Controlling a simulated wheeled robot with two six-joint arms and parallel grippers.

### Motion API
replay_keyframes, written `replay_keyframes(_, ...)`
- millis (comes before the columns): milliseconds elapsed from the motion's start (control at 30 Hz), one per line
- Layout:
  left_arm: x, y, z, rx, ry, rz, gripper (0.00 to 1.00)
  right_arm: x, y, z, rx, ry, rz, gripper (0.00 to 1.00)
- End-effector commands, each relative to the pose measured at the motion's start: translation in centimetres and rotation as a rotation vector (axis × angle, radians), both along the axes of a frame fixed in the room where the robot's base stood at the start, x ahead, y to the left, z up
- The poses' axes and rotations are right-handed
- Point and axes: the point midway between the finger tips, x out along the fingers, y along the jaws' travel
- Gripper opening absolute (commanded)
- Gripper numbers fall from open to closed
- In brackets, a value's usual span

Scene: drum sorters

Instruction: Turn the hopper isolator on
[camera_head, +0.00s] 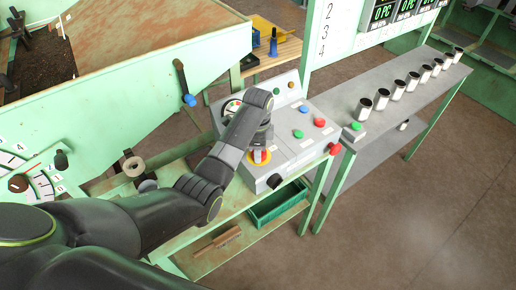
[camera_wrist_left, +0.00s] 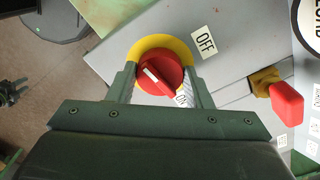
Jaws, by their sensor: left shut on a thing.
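The hopper isolator is a red rotary knob (camera_wrist_left: 160,73) on a yellow ring (camera_wrist_left: 150,43), set on a grey control box. In the left wrist view its white pointer line runs from upper left to lower right, its lower end towards the ON label (camera_wrist_left: 182,98). The OFF label (camera_wrist_left: 206,41) lies to the upper right. My left gripper (camera_wrist_left: 156,80) has its two fingers around the knob, one on each side, and is shut on it. In the head view the yellow ring (camera_head: 260,157) shows below my left wrist, which hides most of the knob. My right gripper is not in view.
A red switch handle (camera_wrist_left: 286,103) on a yellow base stands right of the knob. The grey control box (camera_head: 300,150) also carries green and red buttons and a gauge. A grey bench (camera_head: 385,120) with several metal cups is at right. A green tray (camera_head: 278,203) sits below.

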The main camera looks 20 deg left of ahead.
Motion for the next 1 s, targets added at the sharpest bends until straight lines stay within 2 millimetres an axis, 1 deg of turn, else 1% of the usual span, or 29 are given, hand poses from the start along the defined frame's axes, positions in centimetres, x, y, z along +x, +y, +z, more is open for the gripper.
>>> replay_keyframes(233, 0.06, -0.08, 0.05, -0.002, -0.001, -0.047, 0.23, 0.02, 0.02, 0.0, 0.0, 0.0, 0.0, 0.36)
replay_keyframes(633, 0.05, -0.09, 0.05, -0.003, -0.002, -0.051, 0.23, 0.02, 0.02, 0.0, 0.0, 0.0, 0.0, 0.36)
replay_keyframes(667, 0.04, -0.09, 0.05, -0.003, -0.002, -0.051, 0.48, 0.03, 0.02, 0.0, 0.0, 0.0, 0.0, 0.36)
replay_keyframes(800, 0.04, -0.07, 0.04, -0.002, -0.001, -0.051, 0.67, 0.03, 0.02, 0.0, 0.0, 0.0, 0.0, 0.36)
replay_keyframes(1000, 0.02, -0.04, 0.02, -0.001, 0.0, -0.05, 0.67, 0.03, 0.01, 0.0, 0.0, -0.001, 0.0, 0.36)
